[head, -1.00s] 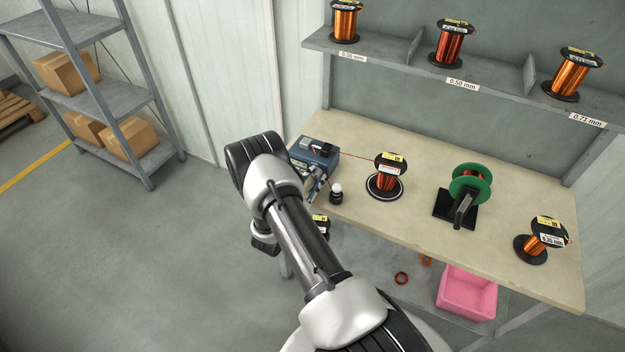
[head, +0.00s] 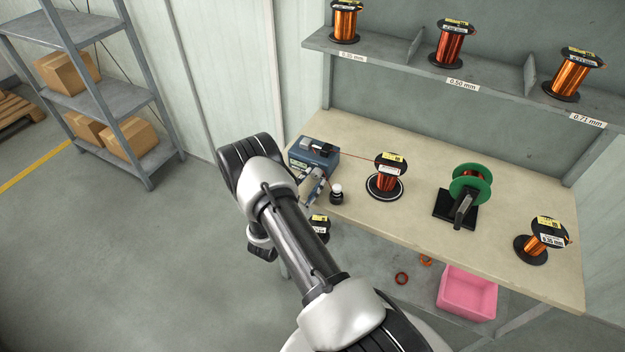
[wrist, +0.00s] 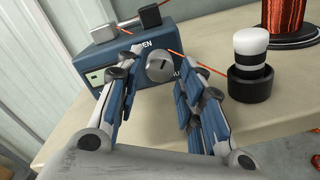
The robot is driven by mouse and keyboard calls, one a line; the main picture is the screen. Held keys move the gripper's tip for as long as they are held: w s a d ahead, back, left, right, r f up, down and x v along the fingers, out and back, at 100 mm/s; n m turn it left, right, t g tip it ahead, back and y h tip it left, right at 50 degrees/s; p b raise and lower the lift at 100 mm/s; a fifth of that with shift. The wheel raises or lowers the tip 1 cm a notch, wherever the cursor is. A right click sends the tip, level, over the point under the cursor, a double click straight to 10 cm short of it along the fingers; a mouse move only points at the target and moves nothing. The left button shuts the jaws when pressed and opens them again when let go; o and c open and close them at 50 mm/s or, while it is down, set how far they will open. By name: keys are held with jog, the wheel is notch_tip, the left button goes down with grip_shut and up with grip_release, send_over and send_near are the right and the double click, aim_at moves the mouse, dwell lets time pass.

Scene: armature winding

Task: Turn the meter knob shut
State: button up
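The meter is a blue box (head: 325,158) at the left end of the bench in the head view; it also fills the upper left of the wrist view (wrist: 102,57). Its round grey knob (wrist: 160,67) sits on the front face, with a dark mark on it. Lettering ending in "EN" shows above the knob, and a partly hidden "U" to its lower right. My gripper (wrist: 158,80) is open in front of the meter, one finger left of the knob and one to its lower right. I cannot tell whether either finger touches it.
A black-and-white bottle-like item (wrist: 250,62) in a dark cup stands right of the meter. A wire runs from the meter toward a copper spool (head: 384,180). A green reel (head: 470,183) and another spool (head: 546,236) stand further right. A pink bin (head: 467,293) is below.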

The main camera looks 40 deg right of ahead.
jog(key=v, duration=1)
jog(key=shift+a, duration=0.2)
